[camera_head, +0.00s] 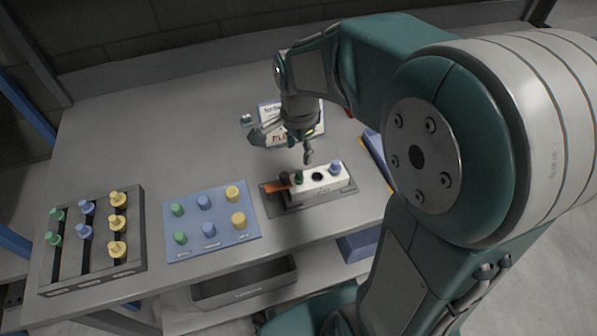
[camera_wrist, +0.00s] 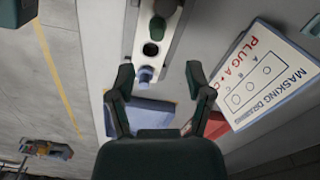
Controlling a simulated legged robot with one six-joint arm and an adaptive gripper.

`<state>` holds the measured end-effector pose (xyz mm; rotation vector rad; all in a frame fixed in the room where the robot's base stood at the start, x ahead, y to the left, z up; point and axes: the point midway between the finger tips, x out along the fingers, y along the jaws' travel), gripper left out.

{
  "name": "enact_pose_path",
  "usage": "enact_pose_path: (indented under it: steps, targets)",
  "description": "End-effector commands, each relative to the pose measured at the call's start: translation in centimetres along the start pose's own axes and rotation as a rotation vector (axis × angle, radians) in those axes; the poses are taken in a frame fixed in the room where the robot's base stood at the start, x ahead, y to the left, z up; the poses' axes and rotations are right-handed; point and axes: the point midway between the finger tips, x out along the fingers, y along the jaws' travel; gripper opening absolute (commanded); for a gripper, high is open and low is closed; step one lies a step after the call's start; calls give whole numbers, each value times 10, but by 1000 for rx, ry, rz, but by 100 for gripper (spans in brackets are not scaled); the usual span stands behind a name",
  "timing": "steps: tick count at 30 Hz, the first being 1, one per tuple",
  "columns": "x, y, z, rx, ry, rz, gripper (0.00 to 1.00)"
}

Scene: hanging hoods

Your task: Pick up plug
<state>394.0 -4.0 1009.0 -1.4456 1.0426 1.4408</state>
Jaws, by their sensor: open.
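My gripper (camera_head: 280,143) is open and empty above the table, behind the white block (camera_head: 326,182). In the wrist view its fingers (camera_wrist: 159,74) are spread, with the blue plug (camera_wrist: 145,74) showing between them, beyond the tips. The white block has a blue plug (camera_head: 336,167) at its right end, an open dark hole (camera_head: 317,177) and a green plug (camera_head: 299,177). More green, blue and yellow plugs stand on the blue board (camera_head: 190,251) and in the grey rack (camera_head: 138,262).
A sign (camera_head: 314,128) headed "masking drawing" stands behind the gripper; it also shows in the wrist view (camera_wrist: 262,78). A blue bin (camera_head: 358,245) and a grey bin (camera_head: 245,287) are below the tabletop. The table's back left area is clear.

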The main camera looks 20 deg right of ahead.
Motion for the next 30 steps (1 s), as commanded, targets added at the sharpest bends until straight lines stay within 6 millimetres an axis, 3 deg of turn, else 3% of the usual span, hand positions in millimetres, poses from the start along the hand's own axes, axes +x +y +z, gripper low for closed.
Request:
enact_pose_path:
  steps: [3,9,18,28,29,30]
  targets:
    - [22,2,-4,1,-6,4,66]
    - [41,4,-7,1,-9,-1,66]
    - [82,2,3,0,-7,2,66]
    - [92,2,2,0,-6,-2,66]
    - [92,2,2,0,-6,-3,61]
    - [92,2,2,0,-7,-3,43]
